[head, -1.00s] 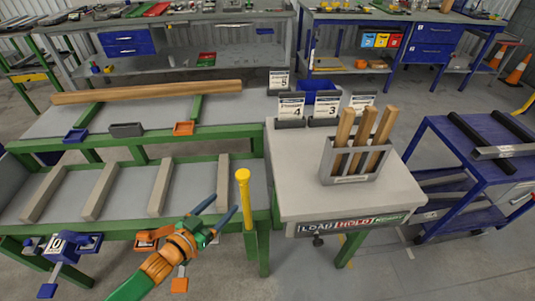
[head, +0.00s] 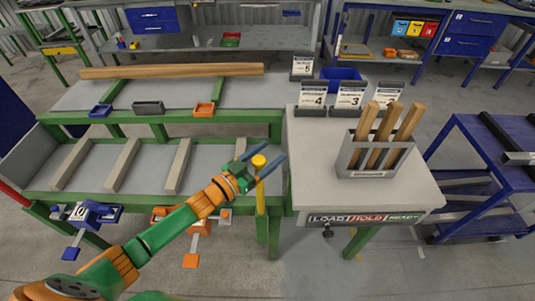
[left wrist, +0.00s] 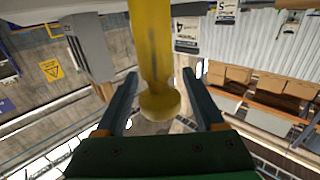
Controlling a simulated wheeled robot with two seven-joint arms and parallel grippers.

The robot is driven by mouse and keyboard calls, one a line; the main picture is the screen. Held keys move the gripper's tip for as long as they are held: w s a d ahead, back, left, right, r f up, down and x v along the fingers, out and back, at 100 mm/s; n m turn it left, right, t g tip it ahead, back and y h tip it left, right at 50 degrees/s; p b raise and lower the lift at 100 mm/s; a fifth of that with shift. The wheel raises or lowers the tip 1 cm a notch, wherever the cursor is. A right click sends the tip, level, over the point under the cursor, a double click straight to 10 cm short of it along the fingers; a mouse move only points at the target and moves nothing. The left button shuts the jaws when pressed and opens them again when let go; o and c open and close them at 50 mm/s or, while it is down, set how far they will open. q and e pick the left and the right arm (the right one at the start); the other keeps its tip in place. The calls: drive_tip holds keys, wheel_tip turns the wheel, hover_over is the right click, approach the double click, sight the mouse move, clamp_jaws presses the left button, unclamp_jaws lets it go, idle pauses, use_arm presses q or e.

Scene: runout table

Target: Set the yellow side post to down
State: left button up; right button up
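The yellow side post (head: 260,196) stands upright at the right end of the green-framed lower table, its round knob at the top. My left gripper (head: 261,157) is at the knob, with one finger on each side of it. In the left wrist view the yellow side post (left wrist: 150,45) runs between the two open fingers (left wrist: 160,76), and gaps show between the post and both fingers. My right gripper is not in view.
A grey-topped table (head: 310,190) with a holder of wooden sticks (head: 365,160) stands just right of the post. A long wooden beam (head: 170,71) lies on the upper table at the back. A blue cart (head: 465,170) stands further right.

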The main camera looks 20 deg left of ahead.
use_arm(q)
clamp_jaws()
idle(1.2)
